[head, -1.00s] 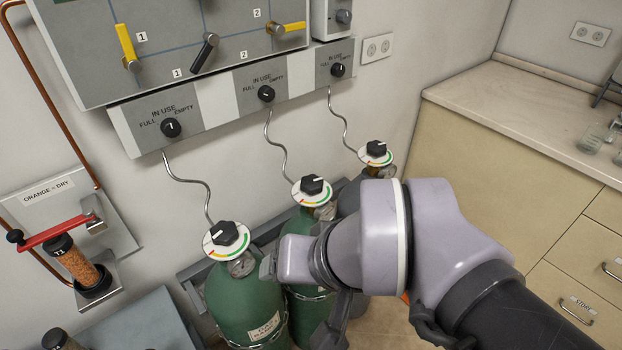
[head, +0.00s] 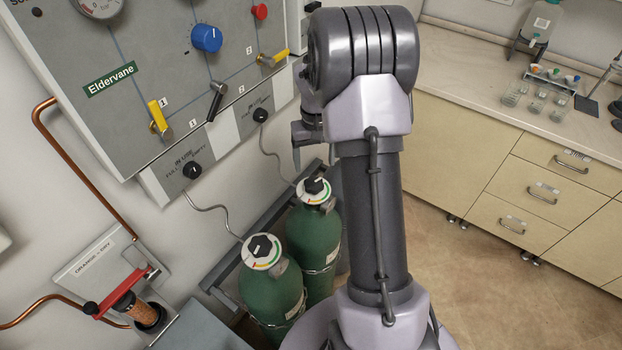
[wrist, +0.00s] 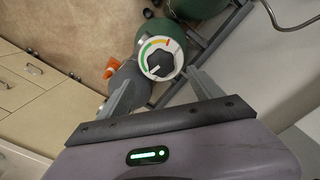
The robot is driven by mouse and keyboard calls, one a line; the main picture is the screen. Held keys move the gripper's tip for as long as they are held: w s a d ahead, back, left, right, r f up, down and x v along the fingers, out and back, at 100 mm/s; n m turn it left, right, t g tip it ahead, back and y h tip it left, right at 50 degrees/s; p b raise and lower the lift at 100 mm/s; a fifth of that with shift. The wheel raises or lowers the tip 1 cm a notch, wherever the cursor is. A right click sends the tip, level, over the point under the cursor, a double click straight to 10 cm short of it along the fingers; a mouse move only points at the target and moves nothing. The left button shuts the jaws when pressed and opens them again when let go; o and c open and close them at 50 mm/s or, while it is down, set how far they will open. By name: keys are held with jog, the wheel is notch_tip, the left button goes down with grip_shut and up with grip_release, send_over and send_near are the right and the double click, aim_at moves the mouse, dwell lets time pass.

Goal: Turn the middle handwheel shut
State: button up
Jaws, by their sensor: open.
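The middle handwheel (head: 314,187) is a black lobed knob over a white dial with coloured arcs, on top of a green cylinder (head: 313,237). It also shows in the wrist view (wrist: 160,62), just beyond and between my fingertips, apart from them. A white pointer line on the knob aims to the lower left there. My gripper (wrist: 162,74) is open and empty, facing down onto the dial. In the head view my arm hides most of the gripper. The left handwheel (head: 262,249) tops another green cylinder (head: 272,297). The right handwheel is hidden behind my arm.
A grey cylinder (wrist: 129,88) stands beside the middle one, with an orange object (wrist: 112,67) near it. A wall panel (head: 150,70) with knobs and curved thin tubes is close behind the cylinders. A rack rail runs along the wall. Open floor (head: 500,275) lies right, before the drawers.

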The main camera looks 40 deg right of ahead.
aim_at(314, 182)
notch_tip(314, 182, down, 8)
jog(key=shift+a+f+b, duration=0.1)
jog(key=shift+b, duration=0.55)
jog(key=c, duration=1.4)
jog(key=shift+o, duration=0.2)
